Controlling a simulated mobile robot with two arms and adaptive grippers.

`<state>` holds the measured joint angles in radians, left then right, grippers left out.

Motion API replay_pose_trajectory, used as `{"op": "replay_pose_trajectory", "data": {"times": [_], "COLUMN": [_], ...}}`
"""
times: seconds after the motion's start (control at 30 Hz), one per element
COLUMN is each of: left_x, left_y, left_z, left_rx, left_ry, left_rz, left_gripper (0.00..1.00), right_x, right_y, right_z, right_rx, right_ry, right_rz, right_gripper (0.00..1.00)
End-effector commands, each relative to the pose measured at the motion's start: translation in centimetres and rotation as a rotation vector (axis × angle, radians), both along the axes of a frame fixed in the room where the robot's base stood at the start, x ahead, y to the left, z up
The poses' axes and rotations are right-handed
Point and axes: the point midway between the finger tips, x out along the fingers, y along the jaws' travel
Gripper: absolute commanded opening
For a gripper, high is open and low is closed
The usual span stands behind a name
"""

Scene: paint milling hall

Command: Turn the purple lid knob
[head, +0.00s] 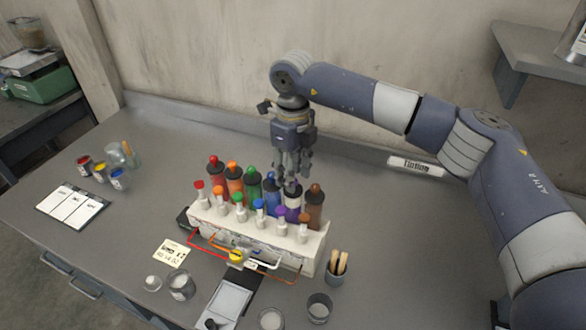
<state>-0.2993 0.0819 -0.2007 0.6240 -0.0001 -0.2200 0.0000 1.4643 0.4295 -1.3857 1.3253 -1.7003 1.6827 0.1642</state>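A white dispenser rack (240,237) stands mid-table with a back row of coloured canisters, each with a knob on its lid. The purple canister (293,212) is second from the right in that row, between the blue and brown ones. Its lid knob is hidden behind my fingers. My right gripper (291,180) points straight down over the purple canister, with its fingertips at the lid. Whether the fingers grip the knob cannot be told. My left gripper is not in view.
The blue canister (271,196) and brown canister (314,207) stand close on both sides. White pieces with coloured tops line the rack's front. A cup with wooden sticks (337,268), glass jars (180,284) and a scale (230,299) stand before it. The table's left is partly clear.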

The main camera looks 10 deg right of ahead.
Motion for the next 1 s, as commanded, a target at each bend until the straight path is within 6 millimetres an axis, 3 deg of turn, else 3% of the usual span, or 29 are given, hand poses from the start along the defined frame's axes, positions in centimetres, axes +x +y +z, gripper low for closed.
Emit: {"op": "replay_pose_trajectory", "data": {"times": [0.17, 0.4, 0.43, 0.6, 1.0], "left_x": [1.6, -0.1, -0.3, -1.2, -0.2], "left_y": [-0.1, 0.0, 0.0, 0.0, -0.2], "left_z": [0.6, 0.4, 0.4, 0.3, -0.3], "left_rx": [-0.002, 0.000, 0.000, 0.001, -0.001], "left_ry": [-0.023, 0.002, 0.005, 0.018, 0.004], "left_rz": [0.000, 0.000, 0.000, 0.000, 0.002], "left_gripper": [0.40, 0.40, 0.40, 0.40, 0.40], "right_x": [0.0, 0.0, 0.0, 0.0, 0.0], "right_y": [0.0, 0.0, 0.0, 0.0, 0.0], "right_z": [-1.0, -1.2, -1.2, -1.2, -1.3], "right_rx": [0.001, 0.001, 0.001, 0.001, 0.001], "right_ry": [0.001, 0.001, 0.001, 0.001, -0.001], "right_rz": [0.001, 0.001, 0.001, 0.001, 0.037], "right_gripper": [0.39, 0.39, 0.36, 0.00, 0.00]}}
